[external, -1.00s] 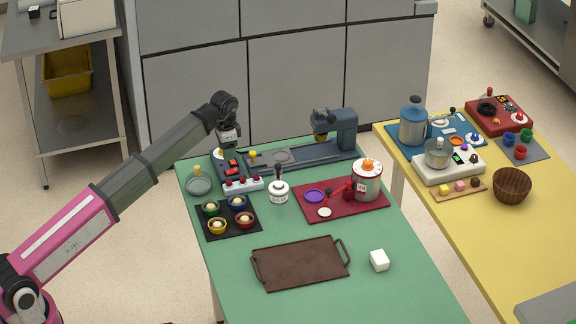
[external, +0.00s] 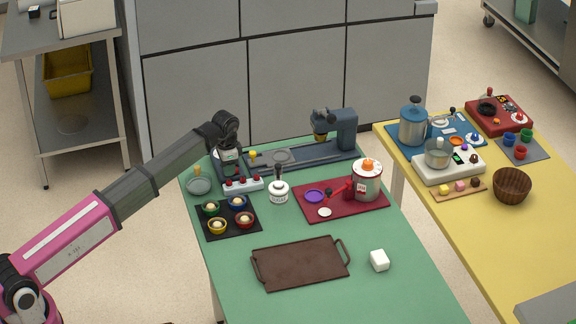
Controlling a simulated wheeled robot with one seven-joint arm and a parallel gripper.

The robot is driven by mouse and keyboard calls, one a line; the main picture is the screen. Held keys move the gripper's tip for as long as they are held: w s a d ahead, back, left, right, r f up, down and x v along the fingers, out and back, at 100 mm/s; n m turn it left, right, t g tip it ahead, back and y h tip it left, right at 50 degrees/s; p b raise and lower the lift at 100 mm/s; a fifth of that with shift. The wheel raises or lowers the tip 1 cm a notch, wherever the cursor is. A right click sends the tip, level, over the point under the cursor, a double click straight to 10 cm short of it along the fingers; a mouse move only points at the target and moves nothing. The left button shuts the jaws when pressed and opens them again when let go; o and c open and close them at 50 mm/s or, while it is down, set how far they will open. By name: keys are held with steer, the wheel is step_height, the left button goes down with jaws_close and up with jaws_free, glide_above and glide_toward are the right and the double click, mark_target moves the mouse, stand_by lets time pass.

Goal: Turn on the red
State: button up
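My gripper (external: 229,165) points down at the back left of the green table, over a dark unit behind a white strip with red knobs (external: 243,184). It hides most of that dark unit and its red parts. Its fingers are too small and dark to tell if open or shut, or if they touch anything. Other red things are a red mat (external: 318,210) under a white and red pot (external: 367,183), and a red appliance (external: 499,118) at the back of the yellow table (external: 470,240).
A glass bowl (external: 199,187), a black mat with several small cups (external: 229,233) and a white jar (external: 278,192) stand close to the gripper. A blue-grey machine (external: 340,133) stands behind. A brown tray (external: 300,263) and a white cube (external: 379,260) lie in front.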

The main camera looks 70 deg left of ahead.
steer(key=shift+w+g, duration=0.2)
steer(key=shift+g, duration=0.5)
steer(key=o, duration=0.9)
steer(key=shift+o, duration=0.2)
steer(key=shift+r, duration=0.15)
step_height(320, 180, up, 11)
steer(key=w, duration=0.1)
steer(key=shift+f, duration=0.2)
steer(key=shift+w, duration=0.1)
